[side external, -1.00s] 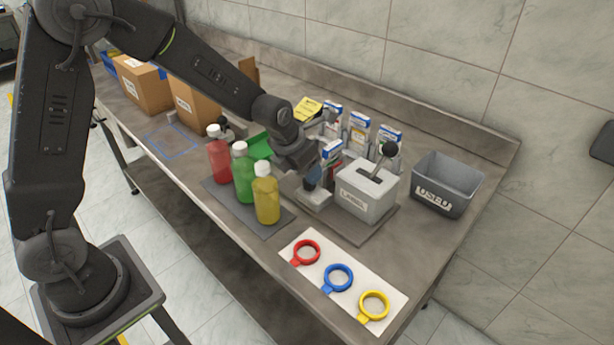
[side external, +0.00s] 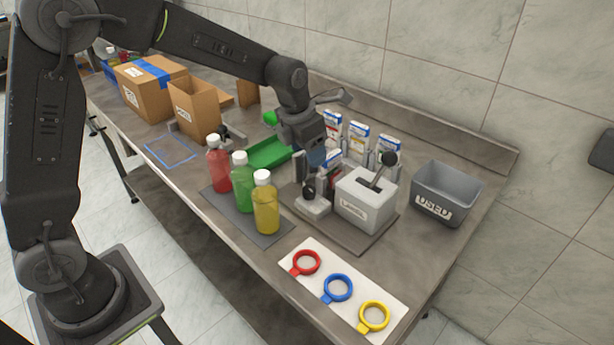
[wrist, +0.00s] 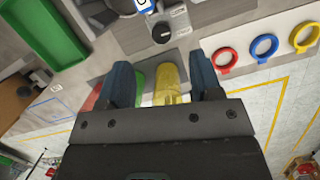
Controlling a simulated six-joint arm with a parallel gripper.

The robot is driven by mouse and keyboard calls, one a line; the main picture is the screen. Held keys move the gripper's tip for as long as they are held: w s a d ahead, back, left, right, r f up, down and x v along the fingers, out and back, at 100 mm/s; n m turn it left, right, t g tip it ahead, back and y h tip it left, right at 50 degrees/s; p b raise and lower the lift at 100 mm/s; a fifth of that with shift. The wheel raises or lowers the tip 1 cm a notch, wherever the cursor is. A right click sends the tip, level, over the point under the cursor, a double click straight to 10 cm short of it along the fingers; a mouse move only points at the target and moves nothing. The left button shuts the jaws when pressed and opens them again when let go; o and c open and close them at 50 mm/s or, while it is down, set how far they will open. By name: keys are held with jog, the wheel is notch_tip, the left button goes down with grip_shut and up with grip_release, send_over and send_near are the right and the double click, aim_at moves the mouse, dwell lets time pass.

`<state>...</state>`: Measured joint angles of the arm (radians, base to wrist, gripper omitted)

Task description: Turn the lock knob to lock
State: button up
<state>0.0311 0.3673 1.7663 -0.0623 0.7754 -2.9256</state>
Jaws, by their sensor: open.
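The lock knob (side external: 309,193) is a round black knob on the small grey unit (side external: 314,206) left of the white lever box. In the wrist view the knob (wrist: 163,33) lies beyond my fingertips, with a pale mark on its face and small white labels beside it. The label text is too small to read, so I cannot tell which label the mark points at. My gripper (side external: 316,158) is above and behind the knob, apart from it. In the wrist view its two blue fingers (wrist: 160,62) are spread with nothing gripped.
Red, green and yellow bottles (side external: 265,205) stand close on the left. The white lever box (side external: 366,199) with its black-topped lever is on the right, before a grey USED bin (side external: 446,190). Small white-and-blue boxes (side external: 359,138) stand behind. Coloured rings lie on a white card (side external: 318,263).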

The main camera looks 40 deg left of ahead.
aim_at(309, 189)
jog(key=f+g, duration=0.1)
jog(key=f, duration=0.2)
jog(key=f+m+g, duration=0.1)
jog(key=f, duration=0.3)
jog(key=f+m, duration=0.1)
jog(key=f, duration=0.3)
jog(key=shift+w+f+g+y, duration=0.1)
jog(key=shift+w+g+y, duration=0.2)
jog(key=shift+g, duration=0.1)
